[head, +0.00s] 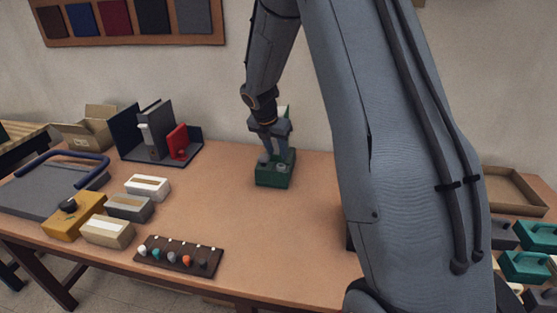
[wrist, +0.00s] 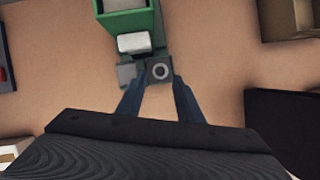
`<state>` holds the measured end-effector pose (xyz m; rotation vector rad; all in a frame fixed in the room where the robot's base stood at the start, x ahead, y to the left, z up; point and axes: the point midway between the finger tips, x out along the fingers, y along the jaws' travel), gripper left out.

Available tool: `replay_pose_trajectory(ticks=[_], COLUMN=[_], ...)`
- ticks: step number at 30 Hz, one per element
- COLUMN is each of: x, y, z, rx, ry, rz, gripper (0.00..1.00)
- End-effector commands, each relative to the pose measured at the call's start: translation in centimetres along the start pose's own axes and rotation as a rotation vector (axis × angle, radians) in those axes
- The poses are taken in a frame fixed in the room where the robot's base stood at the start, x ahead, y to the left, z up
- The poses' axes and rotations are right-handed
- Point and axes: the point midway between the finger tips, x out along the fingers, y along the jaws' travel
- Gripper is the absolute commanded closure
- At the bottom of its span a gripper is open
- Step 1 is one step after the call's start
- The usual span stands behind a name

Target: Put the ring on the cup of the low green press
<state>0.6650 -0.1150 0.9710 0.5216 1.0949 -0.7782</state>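The green press (head: 272,181) stands toward the back of the table, its green body also at the top of the wrist view (wrist: 113,24). My gripper (head: 271,153) is low over its base, pointing down. In the wrist view the two fingers of my gripper (wrist: 161,76) are apart, with a small grey piece between their tips. A pale ring shape (wrist: 160,72) shows on that piece. I cannot tell whether the fingers touch it, or which part is the cup. A lighter grey block (wrist: 127,74) is just left of the fingers.
A dark grey stand with a red part (head: 177,142) is left of the press. Several boxes and a dark strip of coloured knobs (head: 178,256) lie at the front left. A shallow brown tray (head: 515,190) is at the right. Table between is clear.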

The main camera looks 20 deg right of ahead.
Motion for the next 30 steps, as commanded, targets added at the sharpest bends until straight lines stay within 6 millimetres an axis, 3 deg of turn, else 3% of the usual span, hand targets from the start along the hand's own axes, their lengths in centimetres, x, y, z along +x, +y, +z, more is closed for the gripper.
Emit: replay_pose_trajectory(ticks=[9,17,20,23,30], x=[-5.5,-7.2,-7.8,-8.6,-10.5], y=[0.1,-0.4,-1.4,-3.0,-8.1], z=[0.1,-0.7,-2.5,-5.6,-14.0], rx=[-0.001,0.052,0.208,0.469,1.219], ry=[-0.003,0.01,0.039,0.087,0.207], rz=[0.002,0.002,0.005,0.002,-0.072], gripper=[0.67,0.67,0.67,0.67,0.67])
